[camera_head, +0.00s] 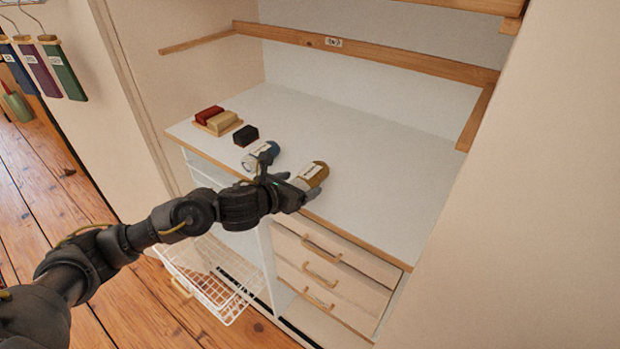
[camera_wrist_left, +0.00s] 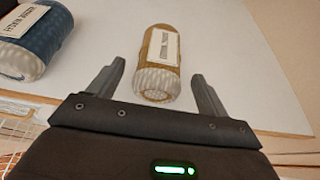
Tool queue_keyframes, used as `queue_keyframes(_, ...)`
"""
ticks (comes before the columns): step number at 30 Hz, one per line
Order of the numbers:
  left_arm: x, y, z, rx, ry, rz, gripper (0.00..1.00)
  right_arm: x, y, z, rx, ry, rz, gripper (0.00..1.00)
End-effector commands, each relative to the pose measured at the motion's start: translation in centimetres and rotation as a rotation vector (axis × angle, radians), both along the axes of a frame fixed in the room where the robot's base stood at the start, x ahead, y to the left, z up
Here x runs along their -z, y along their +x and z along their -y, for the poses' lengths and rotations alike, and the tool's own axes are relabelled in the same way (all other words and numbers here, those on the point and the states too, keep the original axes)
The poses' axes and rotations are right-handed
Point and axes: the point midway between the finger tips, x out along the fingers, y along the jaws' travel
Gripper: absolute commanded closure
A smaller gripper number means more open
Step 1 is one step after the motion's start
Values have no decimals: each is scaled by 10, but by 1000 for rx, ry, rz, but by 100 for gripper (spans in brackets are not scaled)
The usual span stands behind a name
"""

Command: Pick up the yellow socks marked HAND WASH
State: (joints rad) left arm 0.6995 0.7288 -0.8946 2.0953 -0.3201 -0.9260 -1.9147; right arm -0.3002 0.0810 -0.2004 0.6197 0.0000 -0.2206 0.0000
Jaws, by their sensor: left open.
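The rolled yellow socks (camera_head: 313,175), mustard with a pale ribbed end and a white label, lie on the white counter near its front edge. In the left wrist view the yellow socks (camera_wrist_left: 157,65) lie just ahead of and between the fingers, their label too small to read. My left gripper (camera_head: 285,180) is open and low over the counter's front edge; its two spread fingers (camera_wrist_left: 160,88) show in the wrist view with nothing gripped. My right gripper is not in view.
A rolled blue pair with a white label (camera_head: 262,153) lies left of the yellow socks. Beyond are a black block (camera_head: 245,135) and red and tan items (camera_head: 215,119). The white counter (camera_head: 370,150) is clear to the right. A wire basket (camera_head: 215,275) juts out below.

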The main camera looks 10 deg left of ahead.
Motion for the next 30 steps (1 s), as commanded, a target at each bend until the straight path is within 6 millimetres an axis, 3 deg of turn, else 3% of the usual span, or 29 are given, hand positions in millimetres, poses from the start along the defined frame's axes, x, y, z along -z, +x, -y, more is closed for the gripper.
queue_keyframes(7, 11, 31, 11, -2, -1, -2, 22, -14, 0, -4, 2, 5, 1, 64)
queue_keyframes(17, 15, 37, 14, 0, 0, 0, 22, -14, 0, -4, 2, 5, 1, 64)
queue_keyframes(28, 15, 37, 13, -1, 0, 0, 70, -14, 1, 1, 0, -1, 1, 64)
queue_keyframes(30, 15, 37, 13, -1, 0, 0, 71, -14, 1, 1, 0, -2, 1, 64)
